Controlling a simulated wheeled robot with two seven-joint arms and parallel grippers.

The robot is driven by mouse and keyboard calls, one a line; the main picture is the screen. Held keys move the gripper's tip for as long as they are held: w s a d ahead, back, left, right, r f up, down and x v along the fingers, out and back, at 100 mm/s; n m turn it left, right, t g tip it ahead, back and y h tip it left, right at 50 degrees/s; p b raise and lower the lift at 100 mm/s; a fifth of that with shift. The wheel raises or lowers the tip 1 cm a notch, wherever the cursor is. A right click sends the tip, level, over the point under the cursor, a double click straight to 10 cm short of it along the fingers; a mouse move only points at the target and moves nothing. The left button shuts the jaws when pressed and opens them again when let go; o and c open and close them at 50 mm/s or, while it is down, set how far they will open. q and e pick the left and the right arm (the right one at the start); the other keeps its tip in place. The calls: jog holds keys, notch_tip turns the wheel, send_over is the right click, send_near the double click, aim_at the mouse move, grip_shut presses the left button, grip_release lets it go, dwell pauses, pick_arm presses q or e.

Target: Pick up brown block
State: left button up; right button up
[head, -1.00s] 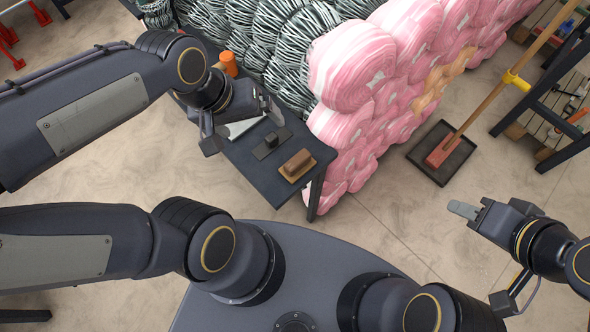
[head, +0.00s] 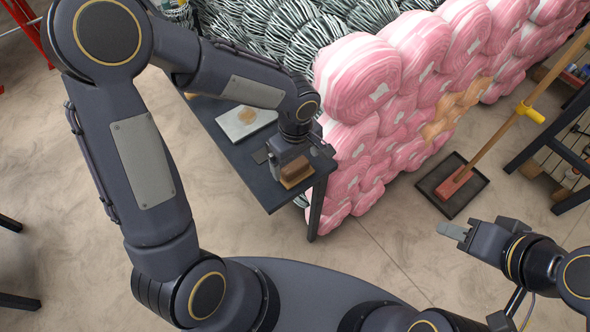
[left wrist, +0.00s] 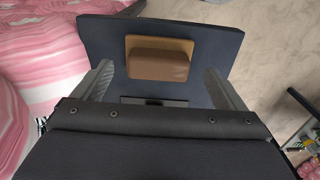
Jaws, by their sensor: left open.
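The brown block (head: 296,168) sits on a flat tan pad (head: 297,183) near the front end of the dark table. In the left wrist view the block (left wrist: 158,65) lies on the tan pad (left wrist: 160,44), ahead of the fingers and roughly centred between them. My left gripper (left wrist: 160,88) is open and empty, one finger to each side of the block's line, apart from it. In the head view my left gripper (head: 290,150) is over the block and partly hides it. My right gripper (head: 452,231) hangs above the floor at right, away from the table; its finger gap is unclear.
The dark table (head: 262,188) also bears a light plate with a round tan disc (head: 246,116). Pink-and-white rolls (head: 365,85) are stacked right beside the table. A broom-like tool (head: 500,130) stands in a black tray (head: 470,197). Floor between is clear.

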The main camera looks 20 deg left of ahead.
aim_at(295, 165)
pick_arm(q)
notch_tip(295, 165, down, 4)
jog(key=shift+w+a+r, duration=0.1)
jog(key=shift+w, duration=0.05)
jog(key=c, duration=0.8)
jog(key=shift+o, duration=0.2)
jog(key=shift+r, duration=0.15)
